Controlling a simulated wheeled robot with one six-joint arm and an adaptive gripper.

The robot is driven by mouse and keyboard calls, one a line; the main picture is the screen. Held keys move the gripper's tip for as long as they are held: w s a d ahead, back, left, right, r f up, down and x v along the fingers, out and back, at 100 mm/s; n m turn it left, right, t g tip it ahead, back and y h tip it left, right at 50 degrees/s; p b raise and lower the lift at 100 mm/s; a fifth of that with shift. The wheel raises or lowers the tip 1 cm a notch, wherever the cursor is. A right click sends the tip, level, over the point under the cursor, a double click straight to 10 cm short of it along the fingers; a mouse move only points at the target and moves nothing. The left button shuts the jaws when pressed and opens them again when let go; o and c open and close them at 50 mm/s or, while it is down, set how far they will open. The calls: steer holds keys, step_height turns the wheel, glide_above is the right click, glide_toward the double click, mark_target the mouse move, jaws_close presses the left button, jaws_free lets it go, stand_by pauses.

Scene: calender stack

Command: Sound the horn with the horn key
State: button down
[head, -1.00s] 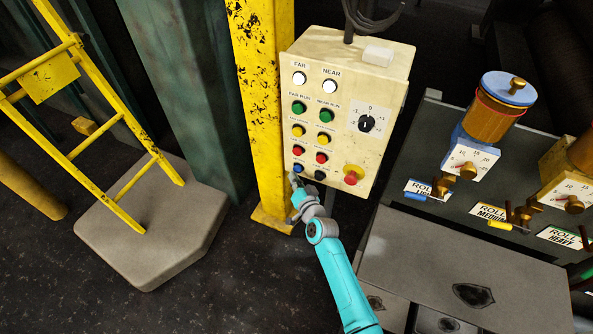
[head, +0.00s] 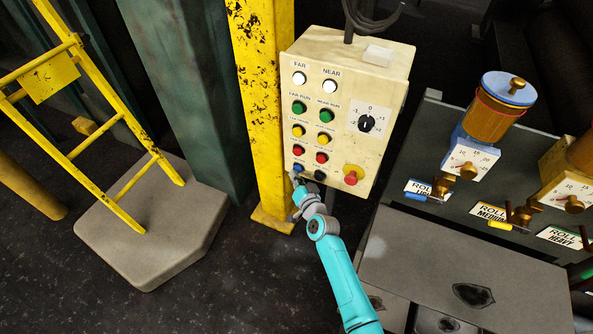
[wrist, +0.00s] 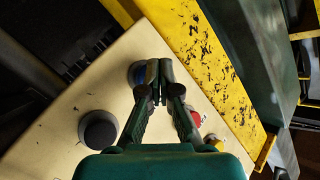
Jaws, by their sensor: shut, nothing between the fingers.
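The cream control panel (head: 340,140) hangs beside a yellow post. Its bottom row has a blue key (head: 298,168) at left and a black key (head: 320,175) at right. The small labels by them are too small to read, so I cannot tell which is the horn key. My gripper (head: 294,177) is shut and empty at the panel's lower left, by the blue key. In the wrist view the fingertips (wrist: 152,69) overlap the blue key (wrist: 136,74) and partly hide it. I cannot tell whether they touch it. The black key (wrist: 98,129) is clear of them.
Red keys (head: 321,157), yellow keys and green keys sit above, with a black selector dial (head: 366,124). A red stop button (head: 351,175) on yellow is at the lower right. The yellow post (head: 262,110) stands close left. A bench with gauges (head: 468,165) is at right.

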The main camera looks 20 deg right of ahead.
steer(key=shift+w+d, duration=0.2)
stand_by(0.3)
steer(key=shift+s+a, duration=0.65)
steer(key=shift+s, duration=0.05)
stand_by(0.4)
steer(key=shift+s+a, duration=1.75)
